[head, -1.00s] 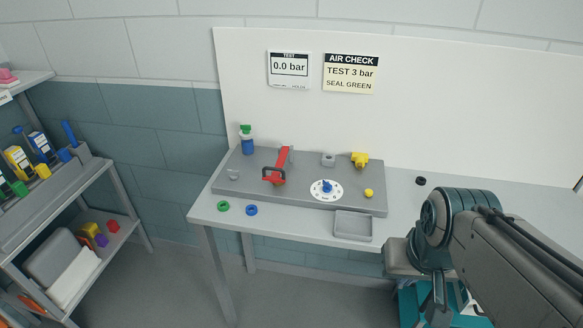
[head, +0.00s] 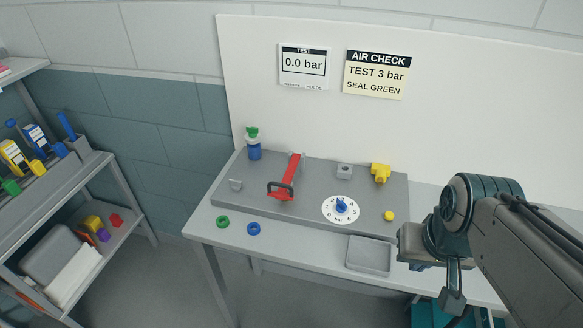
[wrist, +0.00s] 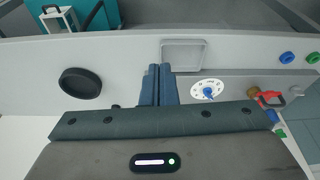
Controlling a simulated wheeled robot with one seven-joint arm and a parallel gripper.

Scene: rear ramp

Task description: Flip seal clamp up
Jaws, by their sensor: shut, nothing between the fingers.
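The seal clamp is a red lever (head: 294,171) with a dark grip bar at its front end. It is on the grey panel on the bench, left of the round dial, and looks to lie low along the panel. It also shows at the right of the wrist view (wrist: 271,98), partly hidden by my gripper's body. My gripper (wrist: 159,68) is shut and empty. In the head view my gripper (head: 452,298) points down near the bench's front edge, well to the right of the clamp and apart from it.
The grey panel (head: 225,203) also carries a white dial (head: 330,217), a yellow fitting (head: 381,173) and a yellow knob (head: 389,216). A grey tray (head: 368,255), a green ring (head: 222,222) and a blue ring (head: 253,229) lie in front. A bottle (head: 254,150) stands behind. Shelves (head: 90,172) are left.

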